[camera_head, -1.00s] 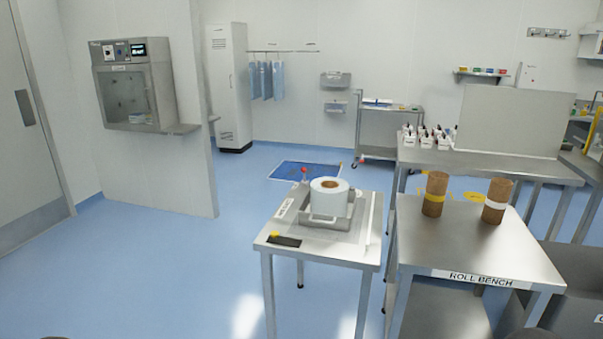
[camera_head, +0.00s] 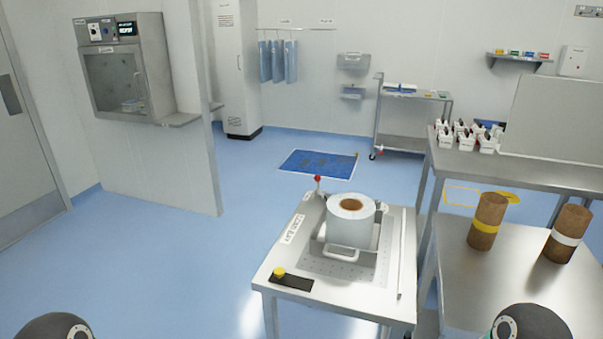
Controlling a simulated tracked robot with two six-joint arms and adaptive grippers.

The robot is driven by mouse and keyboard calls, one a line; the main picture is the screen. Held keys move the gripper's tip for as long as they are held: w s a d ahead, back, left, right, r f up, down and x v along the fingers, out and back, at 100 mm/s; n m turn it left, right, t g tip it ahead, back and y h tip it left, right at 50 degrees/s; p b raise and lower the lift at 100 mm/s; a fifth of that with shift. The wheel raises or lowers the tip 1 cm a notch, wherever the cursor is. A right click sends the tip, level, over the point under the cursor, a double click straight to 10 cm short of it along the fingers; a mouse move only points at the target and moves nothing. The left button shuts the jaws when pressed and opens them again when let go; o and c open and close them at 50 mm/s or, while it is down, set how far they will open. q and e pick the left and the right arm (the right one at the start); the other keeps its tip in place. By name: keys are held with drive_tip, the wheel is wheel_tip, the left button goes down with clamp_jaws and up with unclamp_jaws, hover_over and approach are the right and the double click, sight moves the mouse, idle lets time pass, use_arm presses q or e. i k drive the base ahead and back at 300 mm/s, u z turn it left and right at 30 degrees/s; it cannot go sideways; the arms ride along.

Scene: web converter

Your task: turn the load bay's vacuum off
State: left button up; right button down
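A small steel table (camera_head: 340,306) stands in the middle, with a label (camera_head: 294,228) on its left edge that is too small to read surely. A white roll with a brown core (camera_head: 351,220) sits on its perforated plate (camera_head: 340,271), in a cradle with a handle (camera_head: 340,254) at the front. A red-tipped lever (camera_head: 318,180) stands up at the table's back left corner. A yellow knob (camera_head: 278,272) sits on a black strip (camera_head: 294,282) at the front left. Which one controls the vacuum I cannot tell. Neither gripper is in view; only dark rounded parts of my arms show at the bottom corners.
A steel bench with two brown cores (camera_head: 488,221) stands close on the right. Behind it, another bench (camera_head: 500,163) holds white holders. A wall cabinet (camera_head: 122,75) hangs at the left. The blue floor (camera_head: 180,275) left of the table is clear, with a blue mat (camera_head: 318,164) behind.

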sight(318, 178)
drive_tip(key=u, duration=0.25)
drive_tip(key=i, duration=1.05)
drive_tip(key=u, duration=0.4)
